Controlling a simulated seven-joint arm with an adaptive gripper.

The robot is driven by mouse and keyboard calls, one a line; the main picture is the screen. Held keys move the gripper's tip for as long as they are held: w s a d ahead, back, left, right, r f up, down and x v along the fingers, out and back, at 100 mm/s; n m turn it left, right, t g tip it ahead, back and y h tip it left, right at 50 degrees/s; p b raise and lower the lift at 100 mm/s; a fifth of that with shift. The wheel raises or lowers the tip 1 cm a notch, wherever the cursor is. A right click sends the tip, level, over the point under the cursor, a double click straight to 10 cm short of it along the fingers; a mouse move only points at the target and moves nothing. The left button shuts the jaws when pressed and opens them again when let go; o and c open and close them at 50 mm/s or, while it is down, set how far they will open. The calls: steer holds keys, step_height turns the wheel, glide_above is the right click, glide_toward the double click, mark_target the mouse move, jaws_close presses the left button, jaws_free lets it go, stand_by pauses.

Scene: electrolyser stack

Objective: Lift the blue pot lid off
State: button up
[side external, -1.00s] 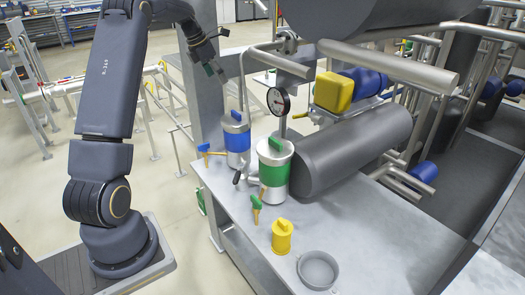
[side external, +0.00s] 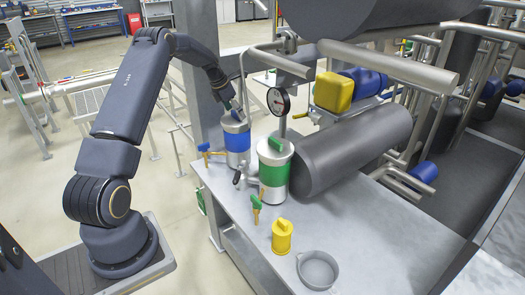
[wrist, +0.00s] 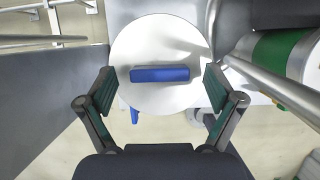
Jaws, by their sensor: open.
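The blue pot (side external: 237,142) is a silver cylinder with a blue band, standing at the far left corner of the metal table. In the wrist view its round white lid (wrist: 160,98) carries a blue bar handle (wrist: 160,74). My gripper (wrist: 159,88) is open, one finger off each end of the handle, with a gap on both sides. In the side external view my gripper (side external: 234,107) is just above the lid and partly hides the handle. I cannot tell the exact height between the fingertips and the handle.
A green-banded pot (side external: 275,170) stands close to the right, with a pressure gauge (side external: 279,101) behind it. A metal pipe (wrist: 265,82) runs near the right finger. A yellow canister (side external: 282,237) and grey dish (side external: 318,270) are at the front. A grey column (side external: 200,105) rises behind.

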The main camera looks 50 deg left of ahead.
mark_target(235, 113)
steer(key=shift+c, duration=0.3)
steer(key=c, duration=1.5)
steer(key=o, duration=0.8)
steer(key=c, duration=0.6)
steer(key=shift+r, duration=1.25)
steer(key=shift+r, duration=0.1)
steer(key=shift+r, duration=1.9)
